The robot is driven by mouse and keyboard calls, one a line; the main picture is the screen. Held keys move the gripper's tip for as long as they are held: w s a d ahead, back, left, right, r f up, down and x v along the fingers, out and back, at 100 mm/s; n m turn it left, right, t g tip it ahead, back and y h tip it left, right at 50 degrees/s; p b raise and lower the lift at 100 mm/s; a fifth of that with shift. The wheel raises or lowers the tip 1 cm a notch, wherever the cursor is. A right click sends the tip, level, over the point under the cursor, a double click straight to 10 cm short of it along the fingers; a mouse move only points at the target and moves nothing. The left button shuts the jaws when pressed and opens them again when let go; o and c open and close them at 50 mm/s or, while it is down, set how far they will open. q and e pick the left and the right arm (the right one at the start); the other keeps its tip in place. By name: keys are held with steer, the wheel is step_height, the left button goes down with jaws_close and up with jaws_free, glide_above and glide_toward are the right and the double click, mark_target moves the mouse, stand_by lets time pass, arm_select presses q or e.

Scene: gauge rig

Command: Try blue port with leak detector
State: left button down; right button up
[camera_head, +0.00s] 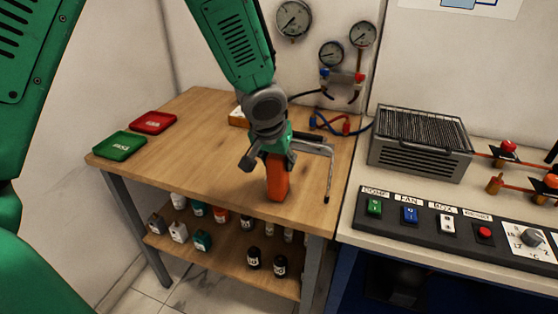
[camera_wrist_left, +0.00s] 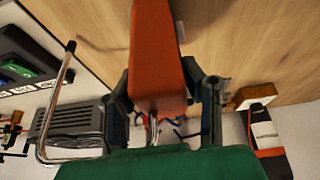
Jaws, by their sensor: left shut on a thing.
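My left gripper (camera_head: 268,160) is shut on the orange leak detector (camera_head: 277,182) and holds it over the wooden table. The detector's bent metal probe (camera_head: 330,165) reaches out to the right and turns down. In the left wrist view the orange body (camera_wrist_left: 155,50) sits between the fingers of my gripper (camera_wrist_left: 165,90), with the probe (camera_wrist_left: 57,95) at the left. The blue port (camera_head: 324,73) appears to be the blue fitting on the wall manifold, left of a red fitting (camera_head: 359,77), under the gauges. The probe is apart from it. My right gripper is out of view.
A green tray (camera_head: 119,146) and a red tray (camera_head: 153,122) lie at the table's left. Red and blue hoses (camera_head: 330,124) lie at its back right. A grilled grey unit (camera_head: 420,145) and a switch panel (camera_head: 450,220) stand on the right bench. Several bottles fill the lower shelf.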

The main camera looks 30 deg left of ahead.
arm_select(q)
steer(key=shift+d+f, duration=0.2)
steer(key=shift+d, duration=0.45)
steer(key=c, duration=0.9)
jaws_free()
steer(key=shift+a, duration=0.45)
steer(key=v, duration=1.1)
steer(key=s+d+f+m+g+h, duration=0.15)
steer(key=s+f, duration=0.35)
steer(key=f, duration=0.6)
steer(key=s+d+f+g, duration=0.1)
steer(key=s+d+f, duration=0.3)
steer(key=f, duration=0.8)
steer(key=shift+m+g+y, duration=0.25)
steer(key=shift+m+g, duration=0.4)
steer(key=shift+m, duration=0.3)
steer(key=s+a+f, duration=0.1)
steer(key=s+f, duration=0.3)
steer(key=s, duration=0.1)
steer(key=s+f, duration=0.4)
steer(key=s, duration=0.2)
steer(key=s+a+f, duration=0.1)
steer(key=s+f, duration=0.3)
steer(key=s, duration=0.2)
steer(key=shift+a, duration=0.3)
steer(key=shift+w, duration=0.15)
